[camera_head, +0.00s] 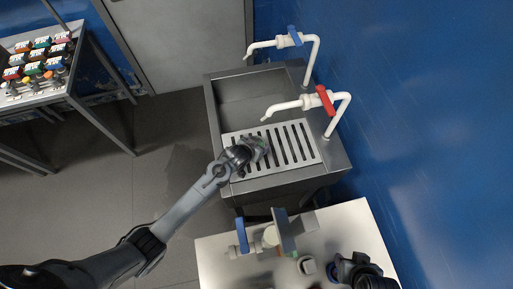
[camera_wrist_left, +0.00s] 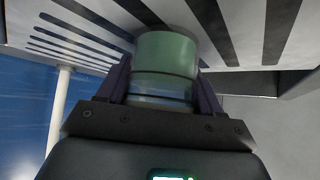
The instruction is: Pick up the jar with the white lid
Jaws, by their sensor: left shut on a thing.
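My left gripper (camera_head: 252,150) is over the slotted drain rack at the front of the sink, shut on a pale green, translucent jar (camera_head: 262,142). In the left wrist view the jar (camera_wrist_left: 167,55) sits between the two dark fingers (camera_wrist_left: 163,85), its greenish end close to the slotted rack. I cannot tell whether it touches the rack. No white lid can be made out on it. A dark part at the bottom right, over the white table, looks like my right gripper (camera_head: 362,272); its fingers are unclear.
The metal sink (camera_head: 212,105) has a slotted rack (camera_head: 300,160) and two white taps, with a blue handle (camera_head: 295,36) and a red handle (camera_head: 325,100). A white table (camera_head: 352,222) in front holds a blue-handled fitting (camera_head: 242,236) and a small pale container (camera_head: 307,265). Colourful containers stand at far left.

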